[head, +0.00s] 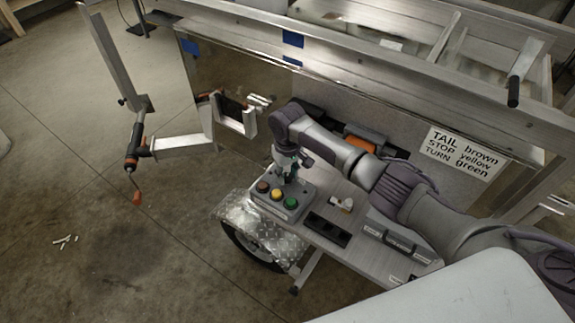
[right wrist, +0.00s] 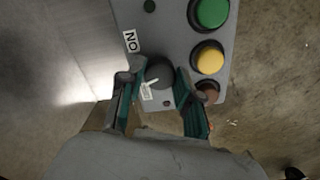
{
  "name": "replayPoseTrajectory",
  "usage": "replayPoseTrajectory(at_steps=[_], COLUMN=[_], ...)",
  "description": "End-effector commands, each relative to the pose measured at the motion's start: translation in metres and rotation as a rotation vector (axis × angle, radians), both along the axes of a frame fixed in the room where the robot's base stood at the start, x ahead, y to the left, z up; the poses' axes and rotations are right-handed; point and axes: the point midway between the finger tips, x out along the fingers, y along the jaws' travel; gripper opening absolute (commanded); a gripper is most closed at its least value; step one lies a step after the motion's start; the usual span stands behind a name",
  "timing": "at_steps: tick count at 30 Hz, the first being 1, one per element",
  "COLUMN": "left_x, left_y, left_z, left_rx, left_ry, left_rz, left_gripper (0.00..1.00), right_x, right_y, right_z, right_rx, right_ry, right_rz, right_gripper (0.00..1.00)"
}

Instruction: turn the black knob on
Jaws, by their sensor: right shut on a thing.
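The black knob (right wrist: 160,72) sits on a grey control box (right wrist: 178,20). A white "ON" label (right wrist: 131,41) is at the knob's upper left in the right wrist view. A pale mark and a small white label show at the knob's lower edge; I cannot read that label. My right gripper (right wrist: 160,98) has its two fingers on either side of the knob and is shut on it. In the head view the right gripper (head: 287,168) reaches down to the back of the box (head: 301,213) and hides the knob. My left gripper is not in view.
Green (right wrist: 212,12), yellow (right wrist: 209,60) and reddish-brown (right wrist: 208,91) buttons lie close beside the knob. The box stands on a trailer bench with a black-slotted panel (head: 327,231) and a wiring sign (head: 464,153) behind. Open floor lies left.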

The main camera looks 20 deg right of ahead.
Motion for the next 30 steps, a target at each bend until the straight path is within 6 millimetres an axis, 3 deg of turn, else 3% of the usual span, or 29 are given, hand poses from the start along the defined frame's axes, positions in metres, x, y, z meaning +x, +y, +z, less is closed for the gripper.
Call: replayPoseTrajectory(at_steps=[1,12,30], left_x=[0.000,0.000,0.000], left_y=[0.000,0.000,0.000], left_z=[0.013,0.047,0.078], left_rx=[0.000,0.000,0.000], left_ry=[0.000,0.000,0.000], left_rz=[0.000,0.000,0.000], left_gripper=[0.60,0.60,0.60], right_x=[-0.001,-0.001,0.000], right_y=[0.001,0.001,0.001], right_z=[0.006,0.004,0.002], right_rx=[0.002,0.002,0.001], right_ry=[0.004,0.003,0.000], right_rz=[-0.046,-0.399,-0.929], right_gripper=[0.00,0.00,0.00])
